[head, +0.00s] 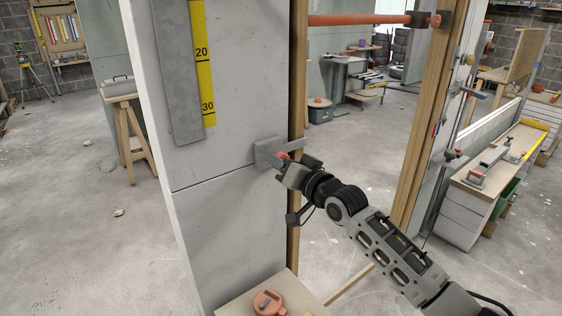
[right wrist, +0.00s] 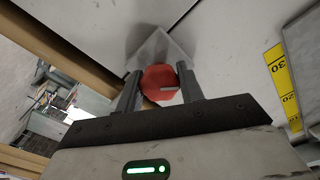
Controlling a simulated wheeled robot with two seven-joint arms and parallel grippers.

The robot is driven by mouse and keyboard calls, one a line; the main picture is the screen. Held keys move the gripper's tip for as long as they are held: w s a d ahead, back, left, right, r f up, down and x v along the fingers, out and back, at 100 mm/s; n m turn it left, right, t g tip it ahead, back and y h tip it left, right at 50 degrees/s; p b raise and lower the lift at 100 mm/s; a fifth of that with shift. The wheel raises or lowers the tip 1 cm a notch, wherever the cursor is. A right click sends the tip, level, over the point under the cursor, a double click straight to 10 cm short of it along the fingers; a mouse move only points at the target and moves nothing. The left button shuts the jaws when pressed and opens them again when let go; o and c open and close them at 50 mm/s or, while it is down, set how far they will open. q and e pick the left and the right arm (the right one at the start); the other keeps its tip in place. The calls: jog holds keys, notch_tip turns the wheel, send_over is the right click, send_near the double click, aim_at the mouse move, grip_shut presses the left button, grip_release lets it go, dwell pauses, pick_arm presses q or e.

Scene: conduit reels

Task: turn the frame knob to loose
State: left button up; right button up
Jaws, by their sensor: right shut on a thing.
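The frame knob (head: 282,156) is orange-red and sits on a grey plate (head: 266,151) on the pale wall panel, by the wooden upright. In the right wrist view the knob (right wrist: 158,77) looks faceted, with a short grey mark low on its face. My right gripper (head: 287,162) reaches it from the right in the head view. Its two dark fingers (right wrist: 159,82) are shut on opposite sides of the knob in the right wrist view. The far side of the knob is hidden. My left gripper is not in view.
A yellow ruler (head: 203,62) on a grey strip is on the panel above left. An orange bar (head: 360,19) spans the opening at the top. An orange-red object (head: 268,302) rests on a wooden top at the bottom. A workbench (head: 490,185) stands at right.

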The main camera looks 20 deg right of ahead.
jog(key=o, duration=1)
jog(key=shift+c, duration=0.2)
jog(key=b+v, duration=0.1)
jog(key=v, duration=1.5)
jog(key=shift+a, duration=0.1)
